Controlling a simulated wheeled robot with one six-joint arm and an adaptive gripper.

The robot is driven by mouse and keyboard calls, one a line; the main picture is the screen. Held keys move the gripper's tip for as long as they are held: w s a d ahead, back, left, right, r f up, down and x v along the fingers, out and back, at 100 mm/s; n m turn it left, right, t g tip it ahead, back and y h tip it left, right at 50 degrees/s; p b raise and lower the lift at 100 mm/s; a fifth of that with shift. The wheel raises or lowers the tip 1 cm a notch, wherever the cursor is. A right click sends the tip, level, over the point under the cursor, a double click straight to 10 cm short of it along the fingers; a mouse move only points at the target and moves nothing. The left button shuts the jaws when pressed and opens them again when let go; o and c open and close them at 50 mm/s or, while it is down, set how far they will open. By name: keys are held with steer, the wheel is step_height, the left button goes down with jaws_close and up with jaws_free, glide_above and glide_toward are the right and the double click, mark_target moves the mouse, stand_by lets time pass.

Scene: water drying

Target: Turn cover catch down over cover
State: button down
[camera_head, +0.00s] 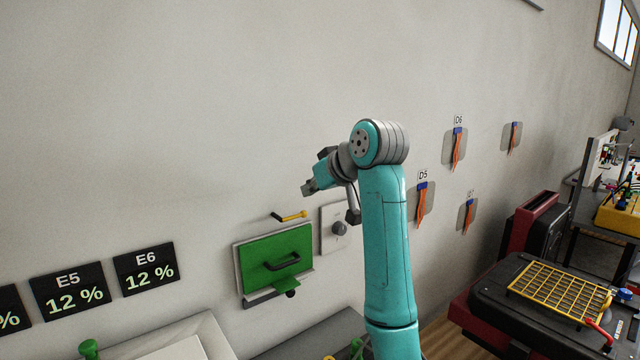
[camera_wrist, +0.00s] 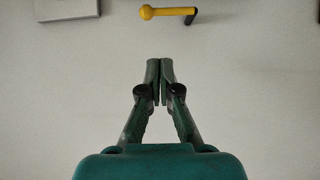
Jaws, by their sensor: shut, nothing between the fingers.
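The cover (camera_head: 262,250) is a green panel with a black handle, shut flat in a light frame on the wall. The cover catch (camera_head: 293,216) is a yellow lever with a dark end, lying roughly sideways just above the cover's top edge. The catch also shows at the top of the wrist view (camera_wrist: 168,12), with its round yellow end to the left. My gripper (camera_head: 307,191) is above the catch in the head view, apart from it. In the wrist view my gripper (camera_wrist: 160,75) has its fingertips together, empty, with bare wall between them and the catch.
A light plate with a grey knob (camera_head: 339,228) is on the wall right of the cover. Black percentage signs (camera_head: 147,268) hang to the left. Orange-tagged plates (camera_head: 422,204) are on the wall to the right. The wall above the catch is clear.

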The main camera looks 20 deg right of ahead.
mark_target(294, 217)
steer(key=w+a+f, duration=0.1)
steer(key=w+f, duration=0.2)
steer(key=f, duration=0.2)
steer(key=shift+f, duration=0.35)
steer(key=shift+w, duration=0.15)
